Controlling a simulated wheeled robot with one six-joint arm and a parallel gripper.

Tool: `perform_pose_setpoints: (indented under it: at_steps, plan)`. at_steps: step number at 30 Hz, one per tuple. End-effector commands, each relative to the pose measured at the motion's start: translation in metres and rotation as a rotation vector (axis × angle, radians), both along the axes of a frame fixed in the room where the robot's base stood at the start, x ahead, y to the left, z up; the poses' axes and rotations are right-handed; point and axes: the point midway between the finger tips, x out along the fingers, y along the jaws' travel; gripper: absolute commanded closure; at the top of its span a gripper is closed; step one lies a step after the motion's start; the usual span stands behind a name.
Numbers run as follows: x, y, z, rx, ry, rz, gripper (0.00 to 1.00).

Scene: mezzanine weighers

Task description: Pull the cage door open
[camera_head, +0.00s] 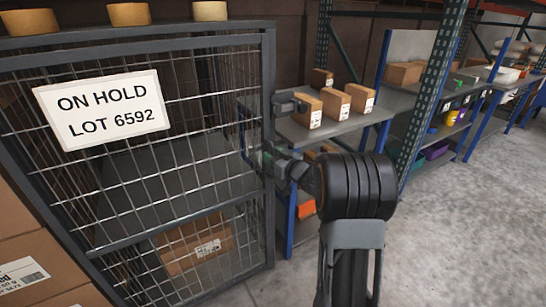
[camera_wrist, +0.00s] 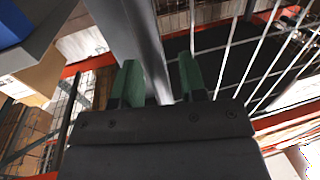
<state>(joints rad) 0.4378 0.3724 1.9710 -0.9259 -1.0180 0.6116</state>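The cage door (camera_head: 268,60) is a grey-framed wire-mesh panel at the left in the head view. It carries a white sign (camera_head: 102,110) reading "ON HOLD LOT 6592" and looks closed. A thin dark upright bar, like a handle (camera_head: 241,128), shows near its right edge. My gripper (camera_head: 262,158) is at that edge, just below the bar. In the wrist view my gripper's two green fingers (camera_wrist: 160,82) stand apart. A grey upright (camera_wrist: 140,35) runs between or behind them; I cannot tell if they touch it. No hold on the handle shows.
Inside the cage is a cardboard box (camera_head: 195,245). Tape rolls (camera_head: 128,14) sit on top. Stacked cartons (camera_head: 25,255) stand at the lower left. A shelf with small boxes (camera_head: 335,103) stands close behind my gripper. The concrete floor (camera_head: 460,230) at the right is clear.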

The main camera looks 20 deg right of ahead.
Motion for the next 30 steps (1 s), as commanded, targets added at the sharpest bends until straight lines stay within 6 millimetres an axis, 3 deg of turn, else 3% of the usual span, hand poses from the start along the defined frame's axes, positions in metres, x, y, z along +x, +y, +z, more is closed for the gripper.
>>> perform_pose_setpoints:
  at_steps: [2,13,25,30]
  plan:
    - [0.0,0.0,0.0,0.0,0.0,0.0,0.64]
    - [0.0,0.0,0.0,0.0,0.0,0.0,1.0]
    - [-0.001,0.001,0.0,-0.001,0.0,0.0,1.0]
    - [-0.006,0.011,-0.001,-0.001,-0.001,-0.008,1.0]
